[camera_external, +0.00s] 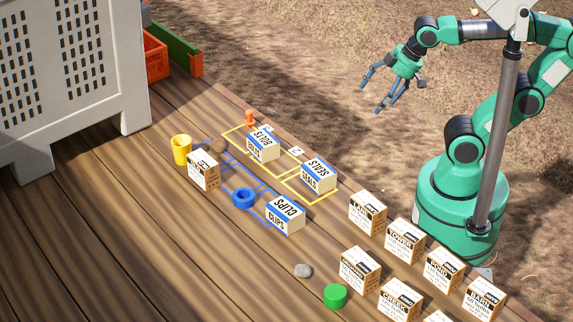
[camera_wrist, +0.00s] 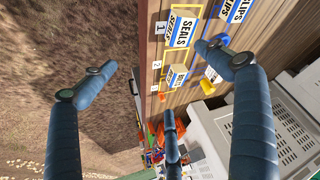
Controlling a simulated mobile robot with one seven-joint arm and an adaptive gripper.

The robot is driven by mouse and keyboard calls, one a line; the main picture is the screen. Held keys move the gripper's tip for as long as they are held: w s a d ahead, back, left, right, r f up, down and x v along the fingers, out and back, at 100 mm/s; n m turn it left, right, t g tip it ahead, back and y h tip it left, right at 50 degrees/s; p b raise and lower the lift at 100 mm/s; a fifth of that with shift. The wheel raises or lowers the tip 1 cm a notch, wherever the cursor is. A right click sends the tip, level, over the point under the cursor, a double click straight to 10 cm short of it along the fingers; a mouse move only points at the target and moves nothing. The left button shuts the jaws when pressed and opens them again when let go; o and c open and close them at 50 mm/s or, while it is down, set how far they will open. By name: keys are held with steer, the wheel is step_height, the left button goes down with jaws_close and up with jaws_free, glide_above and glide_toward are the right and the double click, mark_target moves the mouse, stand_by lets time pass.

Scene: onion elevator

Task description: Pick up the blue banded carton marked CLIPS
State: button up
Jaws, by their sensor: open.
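The blue banded CLIPS carton (camera_external: 286,214) is a white box with a blue stripe on the wooden deck, at the corner of a blue outlined area. It also shows at the top edge of the wrist view (camera_wrist: 238,9), partly cut off. My gripper (camera_external: 382,94) is open and empty, high above the ground beyond the deck's far edge, well apart from the carton. In the wrist view its blue-grey fingers (camera_wrist: 158,62) are spread wide with nothing between them. Similar blue banded cartons, SEALS (camera_external: 318,174) and BOLTS (camera_external: 263,143), stand in yellow outlines.
A blue ring (camera_external: 243,199) lies just left of the CLIPS carton. Several black banded cartons (camera_external: 367,212) fill the right. A large grey crate (camera_external: 65,80) stands left.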

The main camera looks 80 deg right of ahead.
steer(key=shift+o, duration=0.3)
steer(key=shift+w, duration=0.1)
steer(key=n+g+p, duration=0.6)
steer(key=n, duration=0.3)
glide_above(286, 207)
step_height(286, 207, down, 13)
steer(key=shift+f, duration=0.15)
step_height(286, 207, down, 8)
steer(key=shift+r+b, duration=0.1)
steer(key=shift+b, duration=0.4)
steer(key=shift+f, duration=0.35)
